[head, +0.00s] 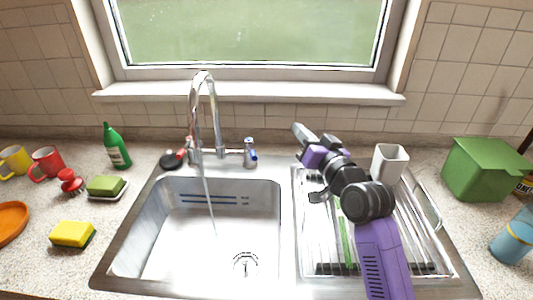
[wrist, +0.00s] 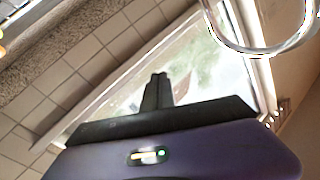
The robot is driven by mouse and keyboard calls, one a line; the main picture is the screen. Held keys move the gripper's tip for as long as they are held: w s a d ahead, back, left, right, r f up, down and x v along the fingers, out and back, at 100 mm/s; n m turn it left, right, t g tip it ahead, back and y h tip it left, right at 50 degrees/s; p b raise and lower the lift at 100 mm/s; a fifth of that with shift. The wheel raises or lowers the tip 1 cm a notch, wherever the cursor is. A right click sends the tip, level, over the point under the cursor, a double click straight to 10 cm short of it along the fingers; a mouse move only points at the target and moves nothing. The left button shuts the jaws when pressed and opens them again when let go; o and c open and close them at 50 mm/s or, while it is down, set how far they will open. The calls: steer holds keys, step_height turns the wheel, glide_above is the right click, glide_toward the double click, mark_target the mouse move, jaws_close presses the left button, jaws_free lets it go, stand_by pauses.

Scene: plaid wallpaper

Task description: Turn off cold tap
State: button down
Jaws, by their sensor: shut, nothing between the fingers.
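The cold tap (head: 249,153) is the blue-marked handle at the right end of the chrome faucet, behind the sink. A thin stream of water (head: 207,200) runs from the tall curved spout (head: 205,80) into the sink basin (head: 170,235). My gripper (head: 298,129) is to the right of the cold tap and apart from it, above the back of the drainboard. In the wrist view my gripper (wrist: 158,80) has its fingers together and empty, with the window behind. A curved chrome pipe (wrist: 262,50), which looks like the spout, shows at upper right there.
The red-marked hot tap (head: 186,149) is at the faucet's left end. A white cup (head: 389,161) stands on the drainboard (head: 410,235), and a green box (head: 487,168) is farther right. A green bottle (head: 116,147), sponges and mugs are on the left counter.

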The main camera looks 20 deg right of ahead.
mark_target(251, 150)
steer(key=w+d+r+n+g+y, duration=0.3)
steer(key=w+r+g, duration=0.2)
steer(key=w+g, duration=0.2)
steer(key=s+a+f+g+y, duration=0.1)
steer(key=s+a+f+g, duration=0.1)
steer(key=s+f+g, duration=0.4)
steer(key=w+a+f+p, duration=0.1)
steer(key=w+a+f, duration=0.4)
steer(key=a+f, duration=0.2)
steer(key=shift+a+f+t+p, duration=0.3)
steer(key=shift+a+f, duration=0.1)
steer(key=shift+f, duration=0.05)
